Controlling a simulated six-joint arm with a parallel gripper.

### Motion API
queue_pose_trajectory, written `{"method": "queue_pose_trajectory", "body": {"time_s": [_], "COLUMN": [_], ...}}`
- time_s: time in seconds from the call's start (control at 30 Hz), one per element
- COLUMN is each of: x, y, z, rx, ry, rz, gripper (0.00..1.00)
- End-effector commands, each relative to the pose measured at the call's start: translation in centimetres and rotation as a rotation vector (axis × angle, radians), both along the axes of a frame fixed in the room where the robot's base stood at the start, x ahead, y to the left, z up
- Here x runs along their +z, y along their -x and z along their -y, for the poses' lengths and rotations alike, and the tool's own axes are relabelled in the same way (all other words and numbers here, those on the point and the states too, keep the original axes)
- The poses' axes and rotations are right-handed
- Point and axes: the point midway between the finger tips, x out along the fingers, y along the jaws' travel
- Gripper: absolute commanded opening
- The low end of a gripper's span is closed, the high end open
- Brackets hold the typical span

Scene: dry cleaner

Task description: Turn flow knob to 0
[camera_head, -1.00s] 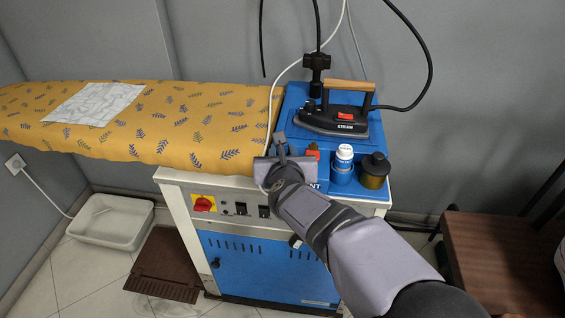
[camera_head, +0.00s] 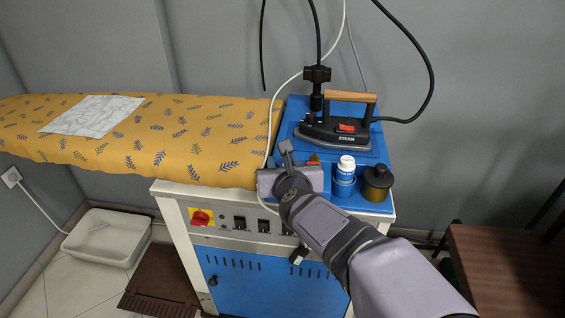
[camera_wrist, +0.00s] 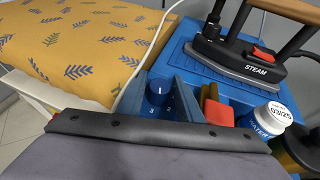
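The flow knob is most likely the small blue round knob (camera_wrist: 158,92) with a white pointer line in the wrist view. The line points roughly up and away, and faint white numerals show beside it. In the head view my gripper (camera_head: 289,181) hides the knob, over the station's front left corner. In the wrist view my gripper's dark front edge crosses the foreground, just short of the knob.
A steam iron (camera_head: 340,130) stands behind on the blue top. A red-topped item (camera_wrist: 216,106), a white-capped blue bottle (camera_head: 345,176) and a dark-capped amber bottle (camera_head: 377,184) stand close to the right. The yellow ironing board (camera_head: 200,135) extends left. A white cable runs past the knob.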

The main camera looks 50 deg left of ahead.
Motion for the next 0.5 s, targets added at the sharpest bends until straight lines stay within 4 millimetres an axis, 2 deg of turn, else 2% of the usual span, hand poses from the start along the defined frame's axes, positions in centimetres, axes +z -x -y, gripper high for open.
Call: {"method": "queue_pose_trajectory", "body": {"time_s": [0.17, 0.5], "x": [0.4, 2.0], "y": [0.5, 2.3], "z": [0.8, 4.0], "rx": [0.001, 0.001], "ry": [-0.002, -0.003], "rz": [0.001, 0.001], "gripper": [0.33, 0.33]}}
